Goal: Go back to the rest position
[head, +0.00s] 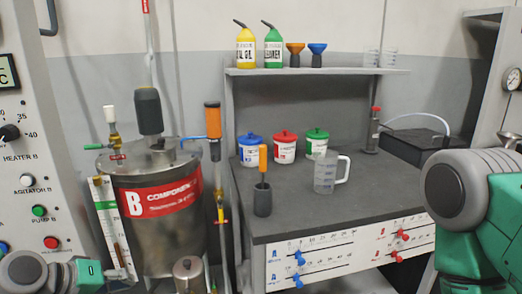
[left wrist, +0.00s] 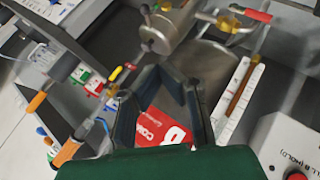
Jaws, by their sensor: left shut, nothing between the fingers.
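My left arm comes in at the lower left of the head view, low in front of the control panel and the steel tank (head: 160,235). My left gripper (head: 118,273) shows small there, near the tank's lower left side.
A grey workbench (head: 290,220) holds a measuring jug (head: 328,173), white tubs with coloured lids and an orange-handled tool in a dark holder (head: 262,200). A shelf (head: 320,71) above carries bottles and funnels. The control panel (head: 35,150) stands close on the left.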

